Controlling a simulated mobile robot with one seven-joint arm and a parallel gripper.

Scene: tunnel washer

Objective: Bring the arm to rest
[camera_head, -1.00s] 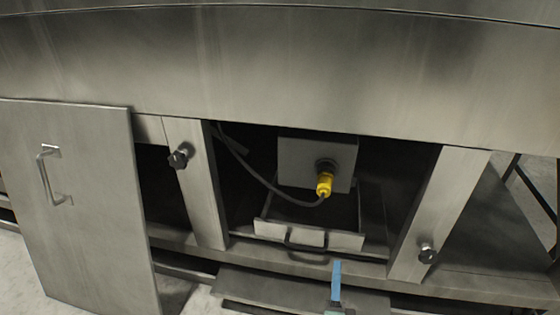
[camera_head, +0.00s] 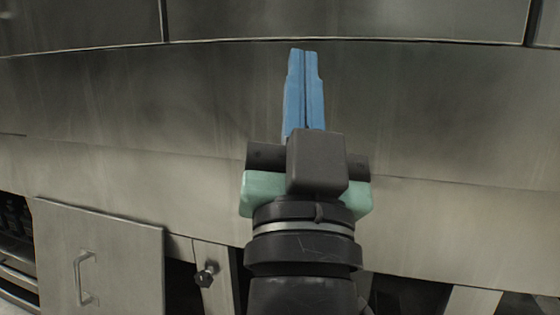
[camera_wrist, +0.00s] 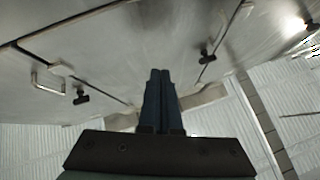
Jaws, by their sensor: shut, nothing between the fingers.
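My gripper (camera_head: 305,52) stands upright in the middle of the head view, its two blue fingers pressed together and pointing up. It is shut and holds nothing. In the head view it is in front of the washer's broad steel side (camera_head: 440,110); I cannot tell how large the gap is. The shut fingers also show in the wrist view (camera_wrist: 159,73), with nothing between them. My wrist and forearm hide part of the lower washer frame.
A steel panel with a handle (camera_head: 125,255) stands at the lower left. A dark knob (camera_head: 206,275) sits on the frame post beside it. Dark openings lie under the steel side. The wrist view shows a handle (camera_wrist: 47,80) and dark knobs (camera_wrist: 207,56).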

